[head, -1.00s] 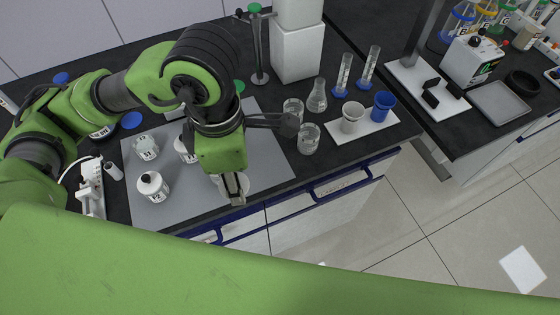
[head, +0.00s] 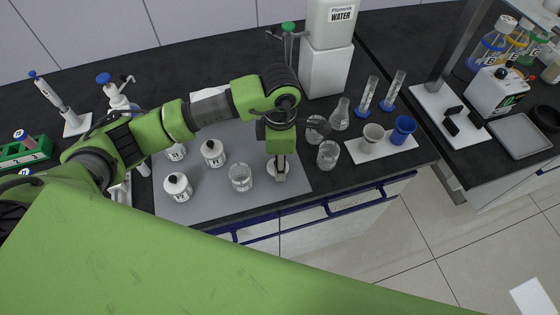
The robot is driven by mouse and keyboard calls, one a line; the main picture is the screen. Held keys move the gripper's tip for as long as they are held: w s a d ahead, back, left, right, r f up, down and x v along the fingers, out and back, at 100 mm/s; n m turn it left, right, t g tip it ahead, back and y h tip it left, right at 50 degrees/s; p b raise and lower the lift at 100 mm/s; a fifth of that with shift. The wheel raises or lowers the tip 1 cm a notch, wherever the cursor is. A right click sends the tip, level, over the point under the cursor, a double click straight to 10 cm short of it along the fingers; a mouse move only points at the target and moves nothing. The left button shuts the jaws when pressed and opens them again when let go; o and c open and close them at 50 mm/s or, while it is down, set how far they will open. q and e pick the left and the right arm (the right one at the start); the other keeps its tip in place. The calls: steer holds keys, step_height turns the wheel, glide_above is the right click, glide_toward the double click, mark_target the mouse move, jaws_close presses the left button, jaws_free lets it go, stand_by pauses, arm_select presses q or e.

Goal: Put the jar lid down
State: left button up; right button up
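My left gripper (head: 281,171) points down over the right part of the grey mat (head: 215,205). A pale round jar lid (head: 271,168) shows at its fingertips, partly hidden behind them. The fingers look closed on the lid's edge. The lid is low, at or just above the mat; I cannot tell if it touches. An open glass jar or beaker (head: 240,178) stands on the mat just left of the gripper. My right gripper is not in view.
Glass beakers (head: 328,154) stand right of the gripper. A white tray (head: 376,147) holds a white cup and a blue cup. The bench's front edge is close.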

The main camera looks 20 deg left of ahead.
arm_select(q)
steer(key=shift+f, duration=0.75)
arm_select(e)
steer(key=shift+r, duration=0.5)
arm_select(q)
steer(key=shift+f, duration=0.1)
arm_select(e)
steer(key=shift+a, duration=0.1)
arm_select(q)
steer(key=shift+f, duration=0.15)
steer(key=o, duration=0.8)
steer(key=shift+o, duration=0.2)
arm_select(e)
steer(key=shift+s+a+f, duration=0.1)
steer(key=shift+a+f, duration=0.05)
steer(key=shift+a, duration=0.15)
